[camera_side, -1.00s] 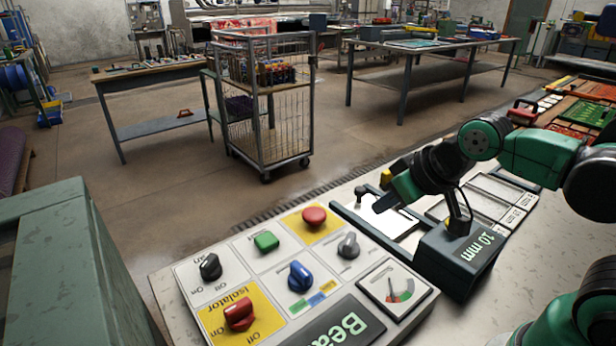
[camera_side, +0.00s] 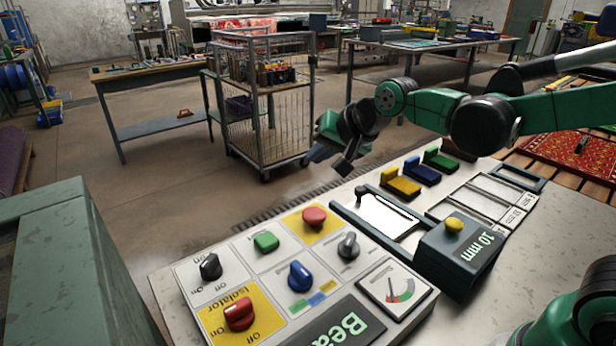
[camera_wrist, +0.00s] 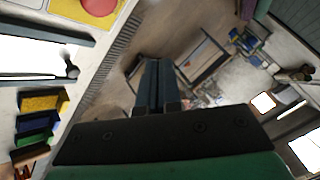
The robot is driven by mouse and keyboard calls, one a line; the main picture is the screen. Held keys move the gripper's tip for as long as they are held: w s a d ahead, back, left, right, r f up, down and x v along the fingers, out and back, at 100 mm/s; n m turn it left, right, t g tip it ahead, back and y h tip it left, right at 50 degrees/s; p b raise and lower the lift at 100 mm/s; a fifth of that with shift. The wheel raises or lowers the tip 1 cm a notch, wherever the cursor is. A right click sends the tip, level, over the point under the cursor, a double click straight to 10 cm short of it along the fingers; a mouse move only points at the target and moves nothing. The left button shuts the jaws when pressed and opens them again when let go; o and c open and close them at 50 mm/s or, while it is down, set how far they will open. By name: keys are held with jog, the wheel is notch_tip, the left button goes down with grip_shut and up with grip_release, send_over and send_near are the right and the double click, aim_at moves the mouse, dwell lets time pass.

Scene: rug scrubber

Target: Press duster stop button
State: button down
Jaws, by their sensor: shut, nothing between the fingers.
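A red mushroom button (camera_side: 315,217) sits on a yellow square at the back of the control panel (camera_side: 222,262); its label is too small to read. The same red button (camera_wrist: 100,6) shows at the top edge of the wrist view, partly cut off. My gripper (camera_side: 345,166) is in the air behind and above the panel, to the right of the red button and apart from it. In the wrist view its two dark fingers (camera_wrist: 157,85) are together with nothing between them.
The panel also carries a green button (camera_side: 266,241), a blue knob (camera_side: 300,276), a grey knob (camera_side: 348,246), a black knob (camera_side: 210,266), a red isolator knob (camera_side: 239,314) and a gauge (camera_side: 393,289). A "10 mm" block (camera_side: 472,252) with a yellow button stands to the right.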

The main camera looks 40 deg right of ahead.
aim_at(309, 210)
jog(key=shift+w, duration=0.2)
jog(key=shift+f, duration=4.45)
jog(key=shift+f, duration=0.1)
jog(key=shift+f, duration=0.3)
jog(key=shift+f, duration=0.5)
jog(key=shift+r, duration=0.95)
